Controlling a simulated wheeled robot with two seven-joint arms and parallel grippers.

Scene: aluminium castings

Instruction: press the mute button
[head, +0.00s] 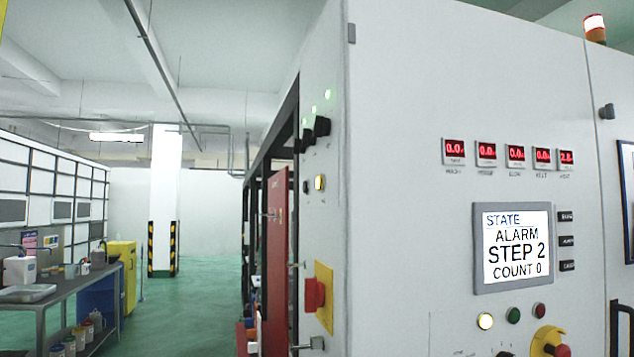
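A large pale grey cabinet (410,150) fills the right half of the head view. Its screen (515,245) reads STATE, ALARM, STEP 2, COUNT 0. Beside the screen is a column of small black labelled keys or plates (566,241); their text is too small to read surely. I cannot tell which control is the mute button. Neither of my grippers is in view.
A red emergency-style knob on a yellow plate (548,341) is at the lower right. A red switch (315,295) protrudes from the cabinet's side. Several red digital displays (487,151) sit above the screen. A workbench (75,288) stands left; green floor (195,300) between is clear.

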